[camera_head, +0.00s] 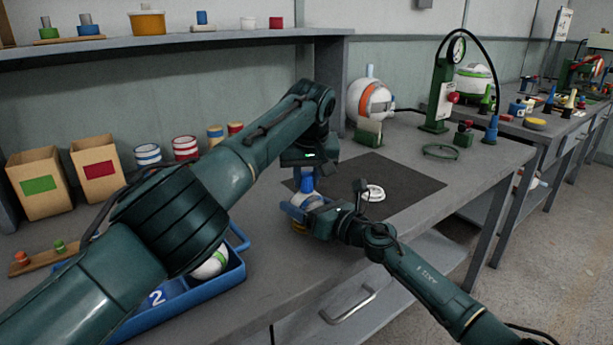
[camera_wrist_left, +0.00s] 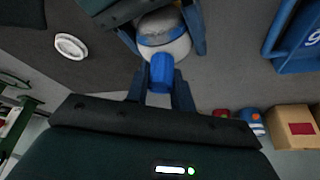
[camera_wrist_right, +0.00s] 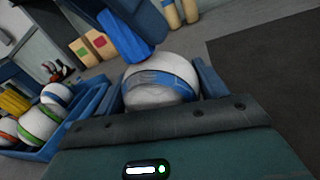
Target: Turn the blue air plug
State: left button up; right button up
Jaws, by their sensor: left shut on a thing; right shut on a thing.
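The blue air plug (camera_wrist_left: 161,72) sits on top of a white ball with a blue band (camera_wrist_right: 160,82). My left gripper (camera_head: 307,178) comes from above and is shut on the plug, which also shows in the head view (camera_head: 307,184). My right gripper (camera_wrist_right: 160,90) is shut around the sides of the ball. In the head view the ball (camera_head: 305,201) is partly hidden by my right gripper. A yellowish ring-like base shows just under the ball in the head view.
A dark mat (camera_head: 410,190) lies right of the ball, with a white ring (camera_head: 373,193) on it. A blue bin (camera_head: 190,300) marked 2 holds balls at the left. A green gauge stand (camera_head: 440,95) and an orange-white sphere (camera_head: 370,100) stand at the back.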

pick_arm(q)
jog(key=m+h, duration=0.1)
jog(key=m, duration=0.2)
jog(key=shift+m+h, duration=0.3)
jog(key=shift+m, duration=0.1)
jog(key=shift+d+m+h, duration=0.1)
jog(key=shift+m+h, duration=0.6)
jog(key=shift+m, duration=1.1)
jog(key=shift+r, duration=0.1)
pick_arm(e)
jog(key=shift+f, duration=0.1)
pick_arm(q)
jog(key=o, duration=1)
jog(key=v, duration=1.2)
jog(key=shift+w, duration=0.25)
